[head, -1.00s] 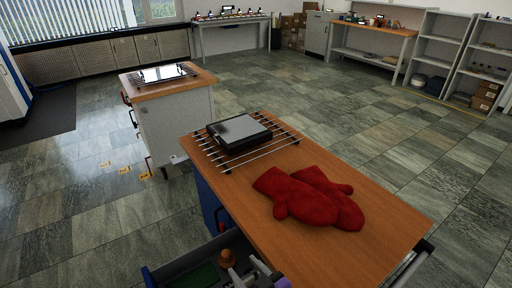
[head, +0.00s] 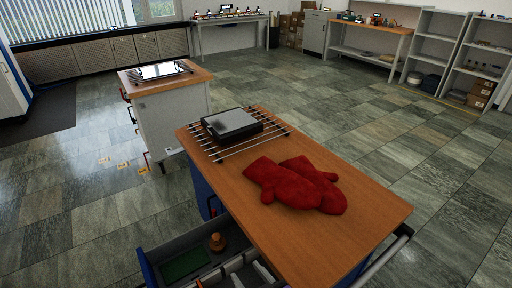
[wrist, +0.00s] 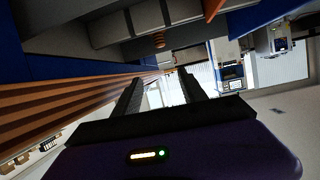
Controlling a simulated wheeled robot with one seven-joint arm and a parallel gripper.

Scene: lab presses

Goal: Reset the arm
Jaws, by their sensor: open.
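My gripper (wrist: 160,90) shows in the wrist view with its two dark fingers apart and nothing between them. The wrist picture is turned over, with the orange-brown wooden edge of a bench at left and blue and grey drawer parts at the top. In the head view my gripper is not seen now. The wooden-topped bench (head: 330,235) stands in front of me with an open drawer (head: 150,268) at its near left side.
Red oven mitts (head: 295,185) lie on the bench, in front of a black and grey press (head: 231,124) on a metal rack. The drawer holds an orange-brown knob-like object (head: 217,242) and a green item (head: 185,264). A second bench (head: 175,112) stands behind left. Tiled floor is clear at right.

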